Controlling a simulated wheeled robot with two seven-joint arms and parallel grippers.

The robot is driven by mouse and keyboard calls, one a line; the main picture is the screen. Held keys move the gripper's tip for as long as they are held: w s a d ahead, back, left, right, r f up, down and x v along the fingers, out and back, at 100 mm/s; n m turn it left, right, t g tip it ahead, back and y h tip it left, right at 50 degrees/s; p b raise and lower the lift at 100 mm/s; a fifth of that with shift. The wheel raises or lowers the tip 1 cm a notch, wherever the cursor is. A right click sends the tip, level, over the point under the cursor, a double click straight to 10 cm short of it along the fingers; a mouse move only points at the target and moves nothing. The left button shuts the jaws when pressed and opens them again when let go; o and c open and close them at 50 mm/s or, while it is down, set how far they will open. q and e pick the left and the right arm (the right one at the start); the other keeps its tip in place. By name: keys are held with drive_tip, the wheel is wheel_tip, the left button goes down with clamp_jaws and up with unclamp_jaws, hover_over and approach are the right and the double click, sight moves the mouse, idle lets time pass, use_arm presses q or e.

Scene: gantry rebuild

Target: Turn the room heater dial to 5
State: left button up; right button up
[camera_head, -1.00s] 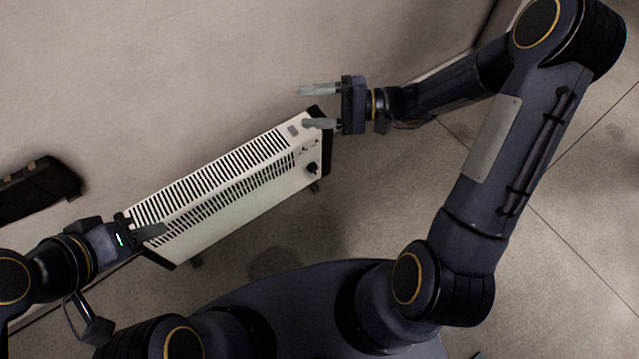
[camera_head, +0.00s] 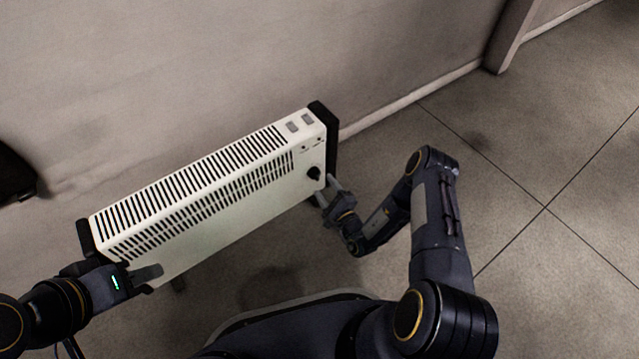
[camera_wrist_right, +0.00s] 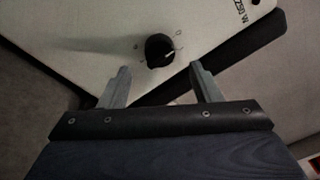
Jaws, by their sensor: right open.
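The white room heater (camera_head: 225,190) stands on the floor near the wall, with a slotted top and front and black end pieces. Its black dial (camera_head: 314,172) is at the right end of the front face. In the right wrist view the dial (camera_wrist_right: 159,50) has a white pointer line and faint marks around it, too small to read. My right gripper (camera_head: 326,187) is open beside the dial; in the wrist view its fingers (camera_wrist_right: 158,85) are spread either side below the dial, apart from it. My left gripper (camera_head: 140,272) is at the heater's left end; its jaws are not clear.
A black object (camera_head: 15,175) is at the left edge by the wall (camera_head: 230,60). The tiled floor (camera_head: 560,230) on the right is clear.

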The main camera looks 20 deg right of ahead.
sight(318, 178)
drive_tip(key=shift+b+x, duration=0.65)
drive_tip(key=shift+x, duration=1.4)
drive_tip(key=shift+a, duration=0.1)
drive_tip(key=c, duration=1)
